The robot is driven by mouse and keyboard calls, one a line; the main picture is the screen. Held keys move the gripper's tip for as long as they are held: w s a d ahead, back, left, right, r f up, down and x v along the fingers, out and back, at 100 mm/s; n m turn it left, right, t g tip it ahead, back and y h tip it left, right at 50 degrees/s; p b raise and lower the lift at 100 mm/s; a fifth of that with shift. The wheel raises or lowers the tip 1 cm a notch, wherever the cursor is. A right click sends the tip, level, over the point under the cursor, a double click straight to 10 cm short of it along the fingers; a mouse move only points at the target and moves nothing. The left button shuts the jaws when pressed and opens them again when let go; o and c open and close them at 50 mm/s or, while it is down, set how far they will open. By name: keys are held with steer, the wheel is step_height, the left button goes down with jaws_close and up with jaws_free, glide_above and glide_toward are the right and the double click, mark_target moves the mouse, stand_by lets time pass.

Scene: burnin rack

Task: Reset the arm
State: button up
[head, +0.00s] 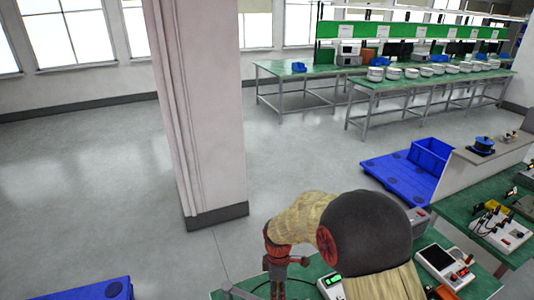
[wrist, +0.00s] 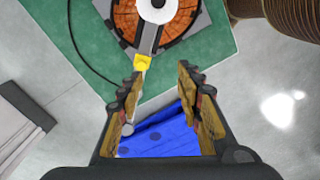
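My arm, in a tan sleeve with a dark rounded elbow, reaches across the lower middle of the head view above a green bench (head: 463,238). In the wrist view my gripper (wrist: 158,72) is open, its two fingers well apart. Nothing is held between the fingers. A blue flat surface (wrist: 165,133) shows on the floor beyond the gap. A yellow-tipped part (wrist: 142,63) and an orange-brown disc (wrist: 180,30) with a white centre lie ahead of the fingertips, over a green surface (wrist: 210,60).
A white pillar (head: 205,120) stands left of my arm. Devices (head: 445,262) sit on the bench at right. A blue pallet (head: 400,173) with a blue crate (head: 431,155) is behind, another blue platform (head: 90,291) lower left. Open floor (head: 310,150) lies between.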

steer(key=s+d+r+m+t+b, duration=0.1)
steer(key=s+d+r+m+b, duration=0.25)
steer(key=s+m+b, duration=0.2)
steer(key=s+d+r+m+b, duration=0.3)
steer(key=s+d+m+b, duration=0.1)
steer(key=s+m, duration=0.3)
steer(key=s+d+f+m+t+b, duration=0.2)
steer(key=s+d+m+t+b, duration=0.2)
steer(key=b, duration=1.2)
steer(key=s+d+t, duration=0.1)
steer(key=s+d, duration=0.2)
steer(key=s, duration=0.3)
steer(key=shift+d+b, duration=0.3)
steer(key=shift+d, duration=0.05)
steer(key=shift+m, duration=0.25)
